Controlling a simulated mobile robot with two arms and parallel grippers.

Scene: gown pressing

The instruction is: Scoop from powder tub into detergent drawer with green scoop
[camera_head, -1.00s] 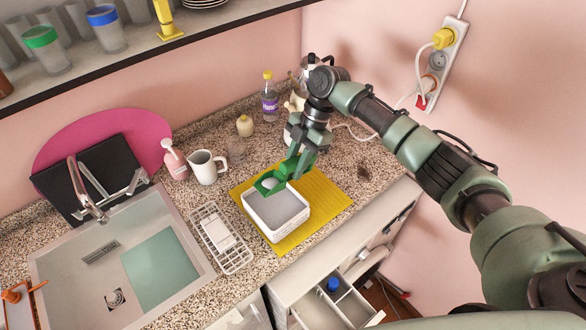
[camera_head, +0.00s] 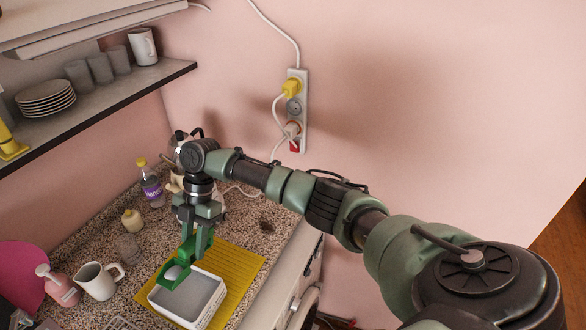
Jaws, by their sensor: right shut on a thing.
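My right gripper (camera_head: 197,238) is shut on the green scoop (camera_head: 166,282), pointing down at the lower left of the head view. The scoop holds a white mound of powder (camera_head: 173,272). It is over the back left part of the white powder tub (camera_head: 217,312); I cannot tell whether it touches the rim. Grey-white powder (camera_head: 199,294) lies in the tub, which stands on a yellow mat (camera_head: 240,263). The detergent drawer is out of view below the picture. My left gripper is not in view.
A white jug (camera_head: 97,281), a pink pump bottle (camera_head: 58,288), a glass (camera_head: 128,246), a small cream bottle (camera_head: 132,220) and a purple-labelled bottle (camera_head: 151,188) stand left of the tub. A wall socket strip (camera_head: 296,110) with cables hangs behind my arm.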

